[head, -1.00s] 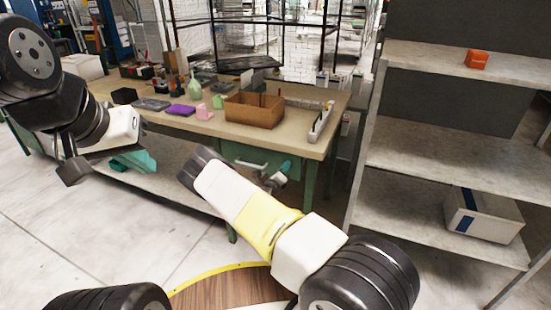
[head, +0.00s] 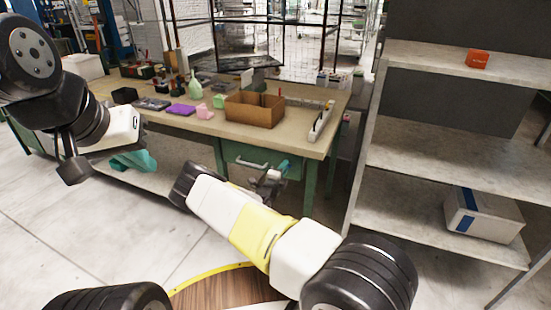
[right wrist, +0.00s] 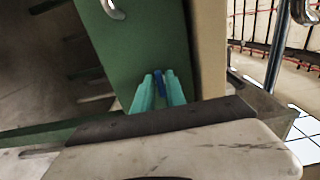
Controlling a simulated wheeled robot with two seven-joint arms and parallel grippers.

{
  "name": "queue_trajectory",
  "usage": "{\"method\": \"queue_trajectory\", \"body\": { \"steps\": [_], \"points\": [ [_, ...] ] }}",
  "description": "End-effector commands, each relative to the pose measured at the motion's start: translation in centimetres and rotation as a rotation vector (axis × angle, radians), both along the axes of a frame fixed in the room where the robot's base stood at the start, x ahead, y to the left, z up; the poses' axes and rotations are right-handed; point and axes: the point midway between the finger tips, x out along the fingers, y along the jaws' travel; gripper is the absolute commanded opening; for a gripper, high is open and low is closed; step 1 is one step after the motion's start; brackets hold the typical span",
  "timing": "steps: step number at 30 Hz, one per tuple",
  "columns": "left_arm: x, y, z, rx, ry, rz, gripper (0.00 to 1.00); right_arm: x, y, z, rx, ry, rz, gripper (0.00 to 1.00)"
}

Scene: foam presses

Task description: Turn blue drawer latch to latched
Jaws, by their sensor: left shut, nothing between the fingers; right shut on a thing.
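The blue latch (right wrist: 160,84) is on the green drawer front, seen between the teal fingertips of my right gripper (right wrist: 158,92) in the right wrist view. That gripper is shut on it; the fingers cover much of the latch, so I cannot tell its turned position. In the head view my right gripper (head: 283,167) is at the right part of the green drawer (head: 236,152), under the bench top. My left gripper (head: 140,160) is shut and empty, out in front of the bench at the left.
The workbench (head: 200,128) carries a cardboard box (head: 254,109), a purple item (head: 180,110) and a narrow white bin (head: 321,122). The drawer's metal handle (head: 252,164) is left of my right gripper. A grey shelf unit (head: 440,150) stands to the right. Floor is free at the left.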

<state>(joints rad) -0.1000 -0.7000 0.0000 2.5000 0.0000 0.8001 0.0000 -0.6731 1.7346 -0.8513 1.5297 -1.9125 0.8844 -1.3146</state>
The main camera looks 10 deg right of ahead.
Motion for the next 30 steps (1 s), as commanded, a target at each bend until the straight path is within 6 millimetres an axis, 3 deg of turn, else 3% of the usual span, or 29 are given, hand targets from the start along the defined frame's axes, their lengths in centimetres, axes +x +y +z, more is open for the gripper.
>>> {"method": "queue_trajectory", "body": {
  "steps": [15,16,18,30],
  "points": [
    [0.0,0.0,0.0,0.0,0.0,0.0,0.0,-0.07,0.01,-0.18,-0.013,0.013,-0.001,0.0],
    [0.0,0.0,0.0,0.0,0.0,0.0,0.0,-0.07,0.01,-0.19,-0.013,0.013,-0.001,0.22],
    [0.0,0.0,0.0,0.0,0.0,0.0,0.0,-0.06,0.0,-0.16,-0.012,0.012,0.0,0.31],
    [0.0,0.0,0.0,0.0,0.0,0.0,0.0,-0.75,0.58,-0.06,-0.013,0.01,0.0,0.31]
  ]
}}
